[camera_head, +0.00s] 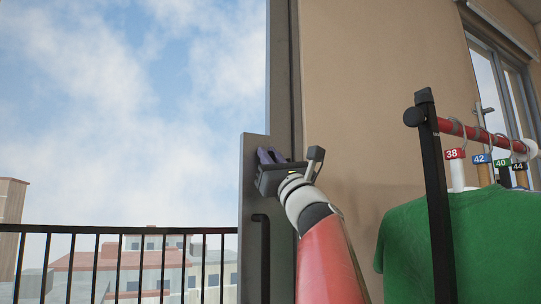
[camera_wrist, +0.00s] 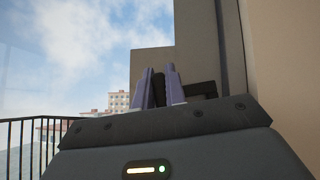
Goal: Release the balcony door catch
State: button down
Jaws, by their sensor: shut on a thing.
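The balcony door's grey frame (camera_head: 284,70) stands upright in the middle of the head view, with a grey plate (camera_head: 249,190) on its left side. The plate also shows in the wrist view (camera_wrist: 150,60). My gripper (camera_head: 268,155) is at the plate's upper part. In the wrist view its two purple fingers (camera_wrist: 160,80) are shut on a dark catch (camera_wrist: 203,89), which shows between them and sticks out to the right. In the head view the gripper hides the catch.
A dark vertical handle (camera_head: 263,255) is on the plate below my gripper. A black balcony railing (camera_head: 120,231) runs across the lower left. At the right stands a clothes rack (camera_head: 437,200) with a green shirt (camera_head: 475,245) and numbered hangers, near my forearm. A beige wall (camera_head: 380,90) is behind.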

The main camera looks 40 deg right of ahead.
jog(key=n+g+y+p, duration=0.1)
jog(key=n+y+p, duration=0.1)
jog(key=n+y, duration=0.5)
jog(key=shift+r+n, duration=0.1)
jog(key=shift+n, duration=0.3)
jog(key=n+g+y+p, duration=0.1)
jog(key=n+y, duration=0.1)
jog(key=n, duration=0.1)
jog(key=n+g+y+p, duration=0.2)
jog(key=shift+w+a+n, duration=0.1)
jog(key=shift+a+n, duration=0.1)
jog(key=shift+n, duration=0.2)
jog(key=n+g, duration=0.1)
jog(key=n+g+y+p, duration=0.1)
jog(key=n, duration=0.1)
jog(key=shift+a+f+g+y, duration=0.1)
jog(key=shift+f+g+y, duration=0.2)
jog(key=shift+a+f+n+g, duration=0.1)
jog(key=shift+f+n+g, duration=0.05)
jog(key=shift+n+g, duration=0.65)
jog(key=shift+f+n+g, duration=0.1)
jog(key=shift+n+g, duration=0.4)
jog(key=shift+n, duration=0.5)
jog(key=c, duration=1.4)
grip_release()
jog(key=shift+c, duration=0.2)
